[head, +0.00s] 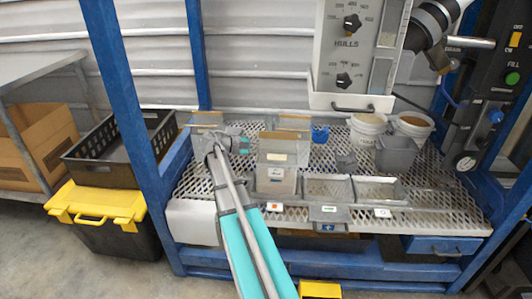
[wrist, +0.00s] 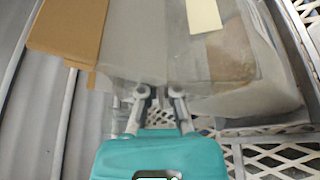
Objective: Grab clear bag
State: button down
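A clear bag (head: 277,180) with a tan top band and a pale label stands upright on the mesh shelf in the head view. In the wrist view a clear bag (wrist: 275,75) with a pale yellow label and brown contents is at the right. A cloudy clear bag (wrist: 135,45) with a brown top is beside it at the left. My gripper (head: 247,146) is left of the bags in the head view. In the wrist view my gripper (wrist: 158,92) shows two grey fingers apart, with a gap between them. Its tips are close to the bags; contact is unclear.
Another clear bag (head: 292,122) stands behind the front one, and one (head: 207,118) is at the back left. Metal trays (head: 328,188) lie to the right. White buckets (head: 368,130) and a grey container (head: 395,153) stand farther right. A blue post (head: 130,110) is at the left.

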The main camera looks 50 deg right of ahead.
jog(key=shift+r+p, duration=4.85)
jog(key=shift+r, duration=0.1)
